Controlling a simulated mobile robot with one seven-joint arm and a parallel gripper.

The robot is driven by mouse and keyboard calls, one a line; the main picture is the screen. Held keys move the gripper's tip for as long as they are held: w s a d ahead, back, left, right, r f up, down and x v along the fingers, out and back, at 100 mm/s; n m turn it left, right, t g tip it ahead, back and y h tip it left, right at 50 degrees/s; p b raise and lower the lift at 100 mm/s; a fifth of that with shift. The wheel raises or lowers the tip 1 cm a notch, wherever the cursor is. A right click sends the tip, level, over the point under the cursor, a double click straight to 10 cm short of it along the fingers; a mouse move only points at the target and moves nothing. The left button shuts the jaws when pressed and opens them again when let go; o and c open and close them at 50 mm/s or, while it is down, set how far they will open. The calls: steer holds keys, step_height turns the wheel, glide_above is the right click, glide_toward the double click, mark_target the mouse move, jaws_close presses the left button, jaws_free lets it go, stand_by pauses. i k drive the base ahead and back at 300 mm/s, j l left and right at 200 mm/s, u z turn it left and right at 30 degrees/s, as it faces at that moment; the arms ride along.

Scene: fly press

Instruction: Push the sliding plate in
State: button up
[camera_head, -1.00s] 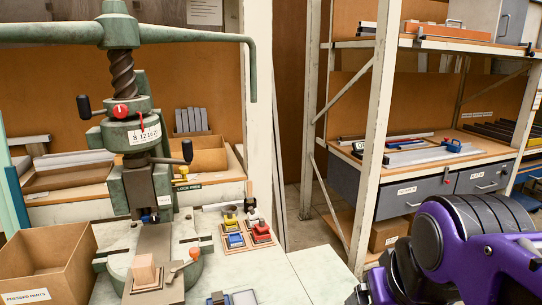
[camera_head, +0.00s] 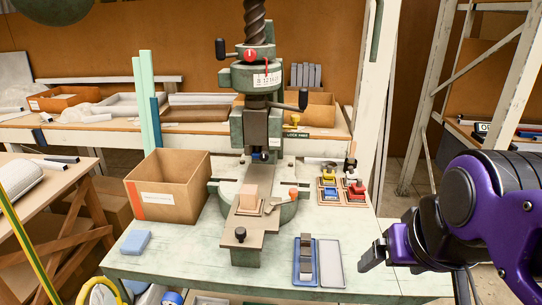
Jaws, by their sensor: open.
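The sliding plate (camera_head: 252,229) is a flat grey-brown slide on the bed of the green fly press (camera_head: 256,128). It sticks out toward the front of the table, with a small black knob (camera_head: 240,234) near its front end. A pale wooden-looking block (camera_head: 249,197) sits on the plate, in front of the ram (camera_head: 257,153). An orange-red knob (camera_head: 293,193) stands beside the plate on the right. My gripper (camera_head: 368,256) is at the right over the table, open and empty, well apart from the plate. Its fingertips point left.
A cardboard box (camera_head: 168,187) stands left of the press. A blue pad (camera_head: 135,242) lies at the front left. A blue tray with grey pieces (camera_head: 305,262) lies between plate and gripper. Coloured blocks (camera_head: 340,184) stand at the right. The table's front edge is clear below the plate.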

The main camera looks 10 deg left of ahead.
mark_target(242, 231)
steer(key=u, duration=0.85)
